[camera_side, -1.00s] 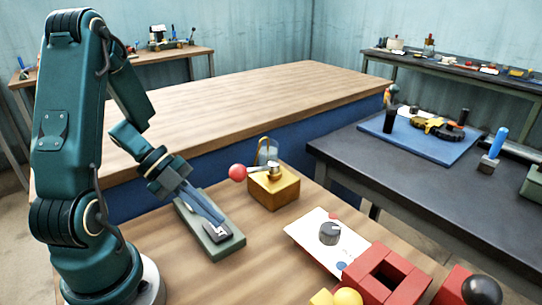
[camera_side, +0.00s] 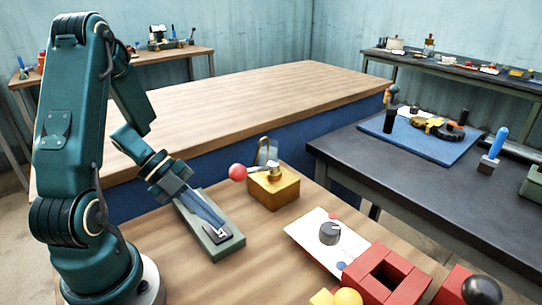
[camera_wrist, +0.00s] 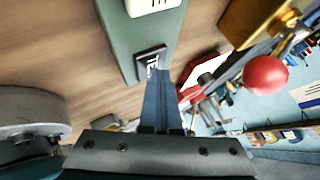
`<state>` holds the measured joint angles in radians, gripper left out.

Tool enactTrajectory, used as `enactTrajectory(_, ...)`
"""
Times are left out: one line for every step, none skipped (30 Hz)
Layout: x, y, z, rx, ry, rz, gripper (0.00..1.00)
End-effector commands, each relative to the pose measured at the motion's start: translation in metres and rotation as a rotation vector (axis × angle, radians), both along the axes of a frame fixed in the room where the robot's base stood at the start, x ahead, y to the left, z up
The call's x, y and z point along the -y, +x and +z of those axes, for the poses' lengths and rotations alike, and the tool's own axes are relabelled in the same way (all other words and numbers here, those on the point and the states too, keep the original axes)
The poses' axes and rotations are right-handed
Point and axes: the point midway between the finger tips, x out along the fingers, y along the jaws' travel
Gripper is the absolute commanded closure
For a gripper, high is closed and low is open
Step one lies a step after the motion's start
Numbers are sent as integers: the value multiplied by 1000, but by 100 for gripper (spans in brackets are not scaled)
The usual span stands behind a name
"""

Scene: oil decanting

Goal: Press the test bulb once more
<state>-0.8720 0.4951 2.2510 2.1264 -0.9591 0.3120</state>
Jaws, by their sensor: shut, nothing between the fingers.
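A long grey-green base (camera_side: 228,247) lies on the wooden bench, with a black tilted key (camera_side: 217,238) near its front end. In the wrist view this key (camera_wrist: 151,61) carries partly hidden white lettering that seems to begin "TE". I see no bulb shape, so I cannot tell surely that this is the test bulb. My gripper (camera_side: 222,230) is shut and empty, its blue fingers slanting down along the base. In the wrist view my fingertips (camera_wrist: 165,72) are at the key's edge and overlap it; whether they touch it is unclear.
A brass box (camera_side: 274,188) with a red ball lever (camera_side: 237,172) stands close behind the base. To the right are a white card (camera_side: 310,237) with a grey knob (camera_side: 329,232), and red blocks (camera_side: 385,272). Bare wood lies in front of the base.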

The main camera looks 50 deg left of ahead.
Motion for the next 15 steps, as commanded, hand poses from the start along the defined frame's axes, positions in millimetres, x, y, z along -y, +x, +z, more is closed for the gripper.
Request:
enactTrajectory(0,0,0,0,1,1,100)
enactTrajectory(0,0,0,0,1,1,100)
enactTrajectory(0,0,1,1,2,0,100)
enactTrajectory(0,0,2,1,2,0,100)
enactTrajectory(0,0,3,2,3,1,100)
enactTrajectory(0,0,5,2,2,0,100)
enactTrajectory(0,0,6,3,3,-1,100)
enactTrajectory(0,0,8,3,3,-1,100)
enactTrajectory(0,0,10,3,3,-1,100)
enactTrajectory(0,0,11,3,3,-1,100)
enactTrajectory(0,0,13,3,3,-1,100)
enactTrajectory(0,0,15,3,4,0,100)
enactTrajectory(0,0,16,2,3,1,100)
enactTrajectory(0,0,16,2,2,0,100)
enactTrajectory(0,0,17,1,1,0,100)
